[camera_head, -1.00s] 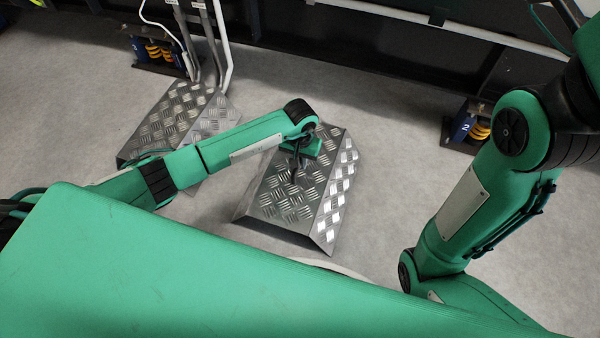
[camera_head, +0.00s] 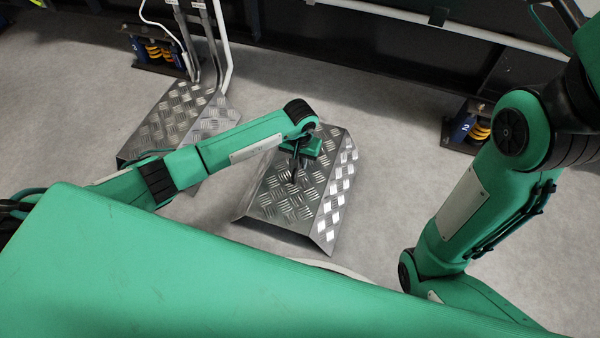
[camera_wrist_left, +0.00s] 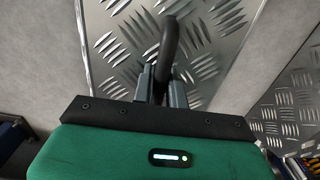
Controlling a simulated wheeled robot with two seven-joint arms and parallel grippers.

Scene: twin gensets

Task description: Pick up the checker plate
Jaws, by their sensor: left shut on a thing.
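The checker plate (camera_head: 310,205), a silver sheet with raised tread marks and bent sloping sides, is under my left gripper (camera_head: 294,165) in the middle of the head view. A black handle stands up from its face. In the left wrist view, my left gripper (camera_wrist_left: 162,85) is shut on this black handle (camera_wrist_left: 168,38), with the plate (camera_wrist_left: 110,45) filling the space behind. Whether the plate is clear of the floor, I cannot tell. My right arm shows at the right of the head view, but its gripper is out of sight.
A second, similar tread-plate piece (camera_head: 165,125) lies to the left, with pipes (camera_head: 222,50) rising behind it. Spring mounts, one at the back left (camera_head: 158,50) and one at the right (camera_head: 470,128), flank a dark frame. Grey floor (camera_head: 395,190) is clear right of the plate.

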